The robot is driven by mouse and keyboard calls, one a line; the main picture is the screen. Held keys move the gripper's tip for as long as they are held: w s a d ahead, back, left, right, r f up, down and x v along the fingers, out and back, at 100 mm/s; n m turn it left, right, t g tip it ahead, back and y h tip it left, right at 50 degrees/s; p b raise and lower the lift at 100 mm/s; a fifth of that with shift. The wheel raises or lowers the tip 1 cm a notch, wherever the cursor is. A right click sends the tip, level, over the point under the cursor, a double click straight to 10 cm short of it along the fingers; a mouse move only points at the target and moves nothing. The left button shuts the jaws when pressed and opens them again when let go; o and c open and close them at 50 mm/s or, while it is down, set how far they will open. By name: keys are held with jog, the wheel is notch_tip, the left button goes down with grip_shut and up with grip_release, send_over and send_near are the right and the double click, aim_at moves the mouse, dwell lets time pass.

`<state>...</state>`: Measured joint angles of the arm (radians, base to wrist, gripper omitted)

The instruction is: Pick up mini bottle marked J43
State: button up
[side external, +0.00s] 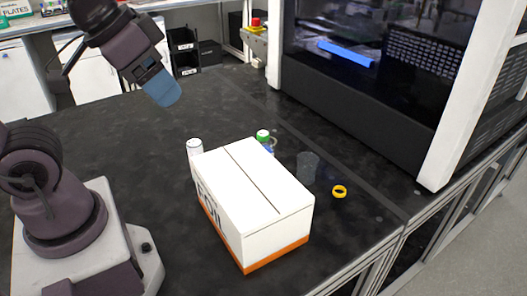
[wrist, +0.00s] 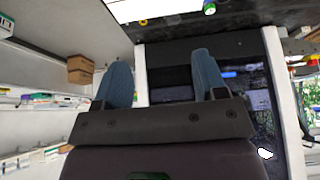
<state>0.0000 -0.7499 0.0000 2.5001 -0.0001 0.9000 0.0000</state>
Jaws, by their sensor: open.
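Two small bottles stand behind the white box in the side view: a white one (side external: 194,147) at the box's left and a green-capped one (side external: 263,136) at its far edge. The box partly hides both. No J43 marking can be read, so I cannot tell which bottle bears it. My gripper (side external: 163,90) is raised above the bench, to the upper left of both bottles and apart from them. In the wrist view my gripper (wrist: 163,68) has its two blue fingers spread with nothing between them. A green-topped item (wrist: 209,8) shows at that view's top edge.
The white box (side external: 255,190) with an orange base stands mid-bench. A clear beaker (side external: 307,167) and a yellow ring (side external: 340,191) are to its right. A large dark machine (side external: 365,95) stands at the back right. The black bench (side external: 120,135) is clear at left.

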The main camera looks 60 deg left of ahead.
aim_at(259, 134)
jog(key=w+a+f+m+g+y, duration=0.2)
jog(key=w+f+m+g+y, duration=0.15)
jog(key=w, duration=0.55)
jog(key=w+a+f+m+g+y, duration=0.25)
jog(key=w+m, duration=0.25)
jog(key=w, duration=0.4)
jog(key=w+f+m+y, duration=0.4)
jog(key=w+f, duration=0.1)
jog(key=f, duration=0.4)
jog(key=w+f+m+y, duration=0.4)
jog(key=w+f+m, duration=0.1)
jog(key=f, duration=0.3)
jog(key=shift+n+g, duration=0.25)
jog(key=shift+g, duration=0.15)
jog(key=x, duration=0.8)
jog(key=f+x, duration=0.1)
jog(key=x, duration=0.4)
jog(key=shift+w+d, duration=0.1)
jog(key=shift+d, duration=0.05)
grip_shut()
